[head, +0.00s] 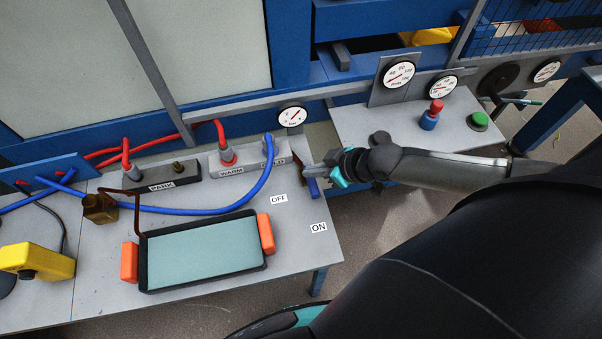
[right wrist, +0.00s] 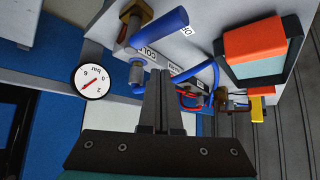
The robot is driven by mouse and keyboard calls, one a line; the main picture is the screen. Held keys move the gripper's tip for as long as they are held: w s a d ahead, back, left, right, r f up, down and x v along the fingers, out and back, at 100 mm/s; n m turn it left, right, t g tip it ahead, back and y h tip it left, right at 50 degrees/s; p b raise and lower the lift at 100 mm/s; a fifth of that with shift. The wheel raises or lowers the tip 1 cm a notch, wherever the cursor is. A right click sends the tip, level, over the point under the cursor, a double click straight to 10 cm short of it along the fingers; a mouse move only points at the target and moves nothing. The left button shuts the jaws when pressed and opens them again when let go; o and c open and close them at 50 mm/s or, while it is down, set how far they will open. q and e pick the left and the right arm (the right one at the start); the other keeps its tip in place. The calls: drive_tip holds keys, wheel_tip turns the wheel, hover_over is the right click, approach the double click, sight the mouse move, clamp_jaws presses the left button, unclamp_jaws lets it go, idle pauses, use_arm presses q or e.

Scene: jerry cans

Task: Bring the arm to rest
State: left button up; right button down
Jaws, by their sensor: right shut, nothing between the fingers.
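My right gripper (head: 312,170) is at the right edge of the grey bench, its arm coming in from the right. Its fingers (right wrist: 161,75) are together and empty in the right wrist view. Right by the fingertips is a valve with a blue lever handle (head: 313,188), which also shows in the right wrist view (right wrist: 158,36). I cannot tell whether the fingers touch it. The OFF label (head: 279,199) and the ON label (head: 318,227) lie on the bench near the lever. My left gripper is not in view.
The bench (head: 300,255) holds a framed screen with orange grips (head: 205,252), a blue hose (head: 225,205), red hoses (head: 205,128) and a yellow box (head: 35,262). A pressure gauge (head: 292,116) stands behind the gripper. A second table (head: 395,128) carries red and green buttons.

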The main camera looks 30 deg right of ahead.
drive_tip(key=shift+s+d+r, duration=0.1)
drive_tip(key=shift+d+r, duration=0.15)
drive_tip(key=shift+r, duration=0.35)
drive_tip(key=s+d+f+m+h+b, duration=0.15)
drive_tip(key=f+b, duration=0.25)
drive_tip(key=f, duration=0.5)
drive_tip(key=s+d+f+m+h+b, duration=0.1)
drive_tip(key=s+d+f+b, duration=0.2)
drive_tip(key=f, duration=0.6)
drive_tip(key=s+d+f+m+h+b, duration=0.1)
drive_tip(key=s+d+f+h+b, duration=0.2)
drive_tip(key=f, duration=0.6)
use_arm(q)
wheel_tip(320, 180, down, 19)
drive_tip(key=b, duration=0.9)
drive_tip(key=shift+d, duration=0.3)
use_arm(e)
drive_tip(key=s+a+f+g, duration=0.3)
drive_tip(key=s+a+f, duration=0.2)
drive_tip(key=s+f, duration=0.5)
drive_tip(key=s+a+f+g, duration=0.3)
drive_tip(key=s+a+f, duration=0.2)
drive_tip(key=s+f, duration=0.6)
drive_tip(key=s+y, duration=0.1)
drive_tip(key=s, duration=0.2)
drive_tip(key=shift+s+a, duration=0.3)
drive_tip(key=shift+a, duration=0.05)
drive_tip(key=shift+m, duration=0.25)
